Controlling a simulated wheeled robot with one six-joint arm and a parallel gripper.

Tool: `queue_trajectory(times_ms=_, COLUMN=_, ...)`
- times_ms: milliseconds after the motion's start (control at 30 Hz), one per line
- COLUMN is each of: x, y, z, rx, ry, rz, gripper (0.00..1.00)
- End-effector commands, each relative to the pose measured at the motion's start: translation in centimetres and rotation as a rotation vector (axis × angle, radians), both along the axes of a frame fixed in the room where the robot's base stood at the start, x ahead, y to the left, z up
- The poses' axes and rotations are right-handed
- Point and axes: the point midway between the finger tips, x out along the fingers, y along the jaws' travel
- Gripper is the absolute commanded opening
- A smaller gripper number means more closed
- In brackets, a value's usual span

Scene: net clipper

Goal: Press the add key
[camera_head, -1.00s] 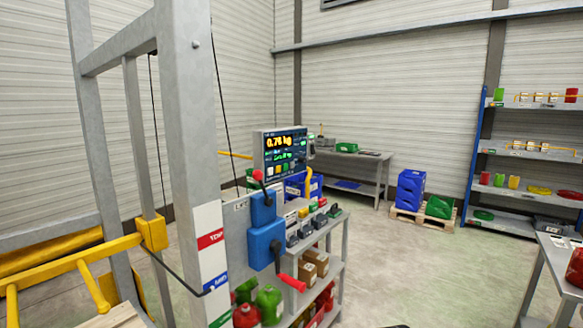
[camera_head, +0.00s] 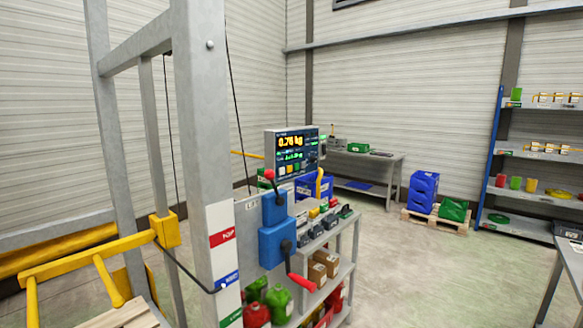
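A dark display panel (camera_head: 291,150) stands upright above a grey bench, left of the picture's middle. It shows a yellow weight readout, about 0.76 kg, with green lines below it. A row of small coloured keys (camera_head: 290,169) runs along the panel's lower part. The keys are too small to tell which one is the add key. My gripper is not in view.
A grey steel frame (camera_head: 197,120) with yellow bars stands close at the left. A blue box with a red lever (camera_head: 303,282) is beside it. The bench (camera_head: 340,255) holds boxes and cans. Open floor (camera_head: 410,270) lies to the right.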

Motion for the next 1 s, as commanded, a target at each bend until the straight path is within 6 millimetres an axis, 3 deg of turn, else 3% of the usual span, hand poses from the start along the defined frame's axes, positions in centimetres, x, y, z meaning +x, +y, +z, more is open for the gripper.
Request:
queue_trajectory(times_ms=467, x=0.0, y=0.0, z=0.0, rx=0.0, ry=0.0, rz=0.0, gripper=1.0)
queue_trajectory(times_ms=1000, x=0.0, y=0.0, z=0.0, rx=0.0, ry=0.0, rz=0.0, gripper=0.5)
